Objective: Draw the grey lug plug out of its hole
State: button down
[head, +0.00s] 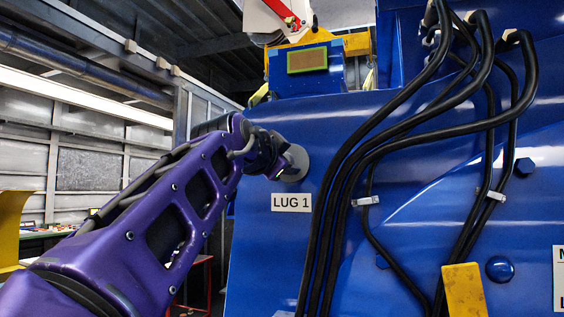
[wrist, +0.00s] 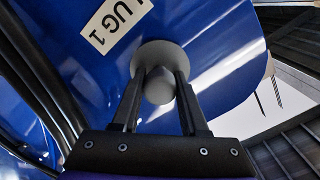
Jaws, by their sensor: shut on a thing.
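The grey lug plug (wrist: 159,88) has a round flange and a knob that stands out from it. In the wrist view the two fingers of my gripper (wrist: 160,95) are shut on the knob, one on each side. The flange (wrist: 150,52) lies at the blue motor housing (wrist: 70,62); I cannot tell whether it touches the surface. The hole itself is hidden behind the flange. In the head view the plug (head: 296,165) shows just above the "LUG 1" label (head: 291,202), partly hidden by my wrist.
Several thick black cables (head: 375,150) run down the housing right of the plug, held by metal clips (head: 366,201). A yellow block (head: 464,290) is at the lower right. A yellow lifting frame (head: 350,45) stands above. Open room lies left of the housing edge.

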jog(key=shift+s, duration=0.1)
jog(key=b+v, duration=0.2)
jog(key=v, duration=0.8)
jog(key=shift+b, duration=0.35)
dwell(1.0)
